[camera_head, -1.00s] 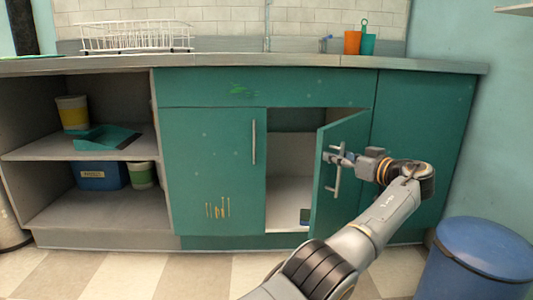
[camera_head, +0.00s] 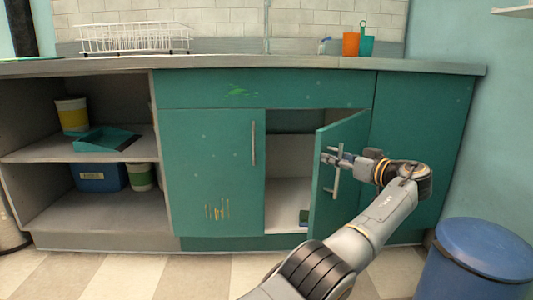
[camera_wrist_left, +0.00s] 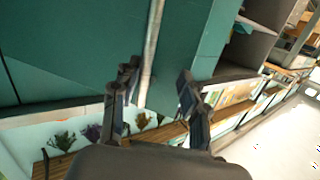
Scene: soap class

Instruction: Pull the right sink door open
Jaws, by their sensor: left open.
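The right sink door (camera_head: 349,127) is a green panel that stands partly open, swung out from its right side. Its vertical metal handle (camera_head: 337,184) is on the outer face near the free edge. My left gripper (camera_head: 331,156) is at the upper part of this handle. In the left wrist view the handle bar (camera_wrist_left: 151,50) passes between the two dark fingers of my left gripper (camera_wrist_left: 158,88). The fingers are open, with a gap beside the bar. My right gripper is not in view.
A blue bin (camera_head: 478,260) stands at the right. Open shelves (camera_head: 75,152) are at the left.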

